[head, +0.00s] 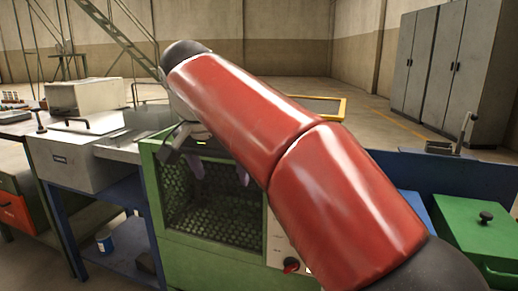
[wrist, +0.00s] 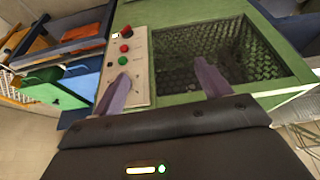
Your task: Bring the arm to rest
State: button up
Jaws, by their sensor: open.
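My arm, in red casing, reaches across the middle of the head view. My gripper (head: 220,173) hangs in front of the green furnace (head: 152,205), mostly hidden behind the arm, with its purplish finger tips showing. In the wrist view my gripper (wrist: 162,72) is open, its two fingers wide apart with nothing between them. Beyond the fingers are the furnace's dark mesh window (wrist: 215,50) and a pale control panel (wrist: 125,65) with red and green buttons. I cannot tell how close the fingers are to the furnace front.
A grey bench unit (head: 75,160) on a blue frame stands left of the furnace. A green lidded box (head: 475,230) is at the right. Tall grey cabinets (head: 440,70) stand behind. A blue can (head: 104,242) sits on the lower shelf. Open floor lies beyond.

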jog(key=s+d+f+n, duration=0.1)
jog(key=s+d+f, duration=0.25)
jog(key=d, duration=0.65)
jog(key=s+d+f+n, duration=0.1)
jog(key=s+d+f, duration=0.5)
jog(key=s+f, duration=0.2)
jog(key=s+d+f+n+t+y, duration=0.1)
jog(key=s+d+f, duration=0.6)
jog(key=s+f, duration=0.1)
jog(key=shift+f, duration=0.85)
